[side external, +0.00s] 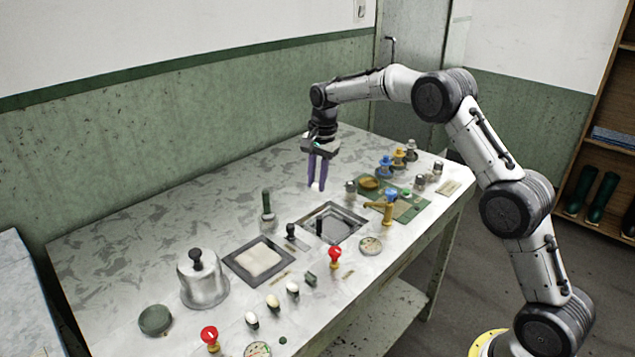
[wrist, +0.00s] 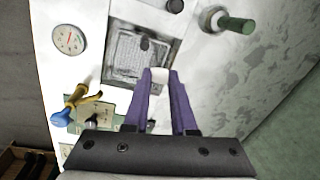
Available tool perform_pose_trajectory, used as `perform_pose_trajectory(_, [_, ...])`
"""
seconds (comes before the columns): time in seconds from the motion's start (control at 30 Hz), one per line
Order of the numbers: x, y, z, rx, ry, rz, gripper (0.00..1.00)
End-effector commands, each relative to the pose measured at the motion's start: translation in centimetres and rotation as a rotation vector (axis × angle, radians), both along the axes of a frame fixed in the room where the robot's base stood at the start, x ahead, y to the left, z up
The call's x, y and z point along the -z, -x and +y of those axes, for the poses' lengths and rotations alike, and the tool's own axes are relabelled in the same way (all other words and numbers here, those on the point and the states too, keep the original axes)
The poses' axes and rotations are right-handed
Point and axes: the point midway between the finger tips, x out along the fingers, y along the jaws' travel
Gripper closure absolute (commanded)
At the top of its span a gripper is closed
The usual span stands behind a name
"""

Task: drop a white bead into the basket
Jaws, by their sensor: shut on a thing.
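My gripper (side external: 317,184) has purple fingers and points down above the table, behind the square metal basin (side external: 361,216). It is shut on a small white bead (side external: 316,187), which shows at the fingertips. The wrist view also shows the white bead (wrist: 160,74) between the fingertips of my gripper (wrist: 159,77). In that view a square wire-mesh basket (wrist: 137,55) lies inside the metal basin, just beyond and left of the fingertips. The bead is held clear of the table in the side view.
A dark-framed tray with a white pad (side external: 260,261), a metal bell-shaped cover (side external: 202,284) and red-topped knobs (side external: 335,254) stand nearby. A brass tap (side external: 386,205) and several valves (side external: 398,158) stand right of the basin. The table's back left is clear.

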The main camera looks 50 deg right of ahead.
Motion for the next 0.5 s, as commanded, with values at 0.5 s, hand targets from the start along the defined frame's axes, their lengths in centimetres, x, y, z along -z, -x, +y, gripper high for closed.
perform_pose_trajectory(0.5, [5.8,0.1,-3.9,0.070,0.000,0.001,1.00])
